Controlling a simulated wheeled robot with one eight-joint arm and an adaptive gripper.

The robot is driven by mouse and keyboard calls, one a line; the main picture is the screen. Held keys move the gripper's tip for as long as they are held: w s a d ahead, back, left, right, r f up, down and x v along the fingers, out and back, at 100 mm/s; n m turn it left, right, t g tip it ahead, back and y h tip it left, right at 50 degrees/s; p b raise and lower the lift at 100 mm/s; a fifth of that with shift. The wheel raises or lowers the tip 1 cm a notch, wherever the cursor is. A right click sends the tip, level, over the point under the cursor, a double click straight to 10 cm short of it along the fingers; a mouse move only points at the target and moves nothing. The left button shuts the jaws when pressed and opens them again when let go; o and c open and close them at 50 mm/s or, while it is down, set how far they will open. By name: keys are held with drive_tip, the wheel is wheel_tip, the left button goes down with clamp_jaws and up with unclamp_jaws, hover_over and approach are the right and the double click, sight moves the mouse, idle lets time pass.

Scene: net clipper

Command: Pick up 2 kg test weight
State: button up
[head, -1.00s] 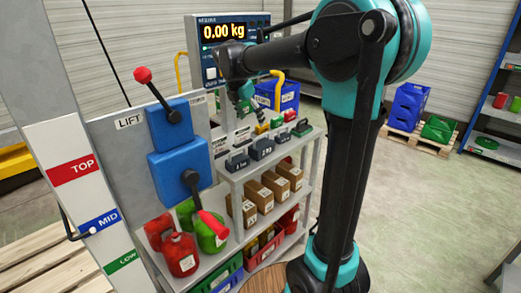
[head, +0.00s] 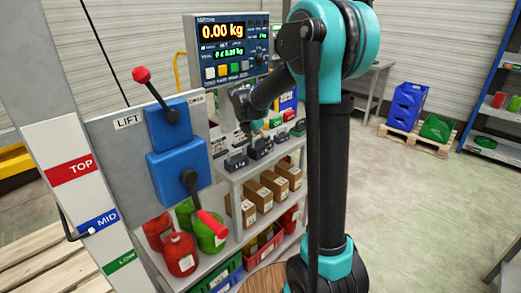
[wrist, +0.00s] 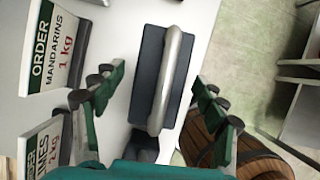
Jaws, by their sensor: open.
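Several dark test weights stand in a row on the top shelf in the head view, among them a front one (head: 237,162) and one behind it (head: 260,148). Their markings are too small to read, so I cannot tell which is 2 kg. In the wrist view a dark blue-grey weight (wrist: 150,70) with a silver bar handle (wrist: 172,75) lies between my open green fingers. My gripper (wrist: 158,85) is empty, with a finger on each side of the weight and gaps visible. In the head view the gripper is mostly hidden by my arm.
Order signs for mandarins (wrist: 58,45) and limes (wrist: 42,145) stand left of the weight in the wrist view. A wooden barrel (wrist: 205,150) is at lower right. The scale display (head: 228,45) reads 0.00 kg. Another dark block (wrist: 150,143) sits close below the weight.

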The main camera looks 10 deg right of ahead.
drive_tip(key=shift+w+d+f, duration=0.2)
drive_tip(key=shift+f, duration=0.4)
drive_tip(key=shift+c, duration=0.6)
clamp_jaws()
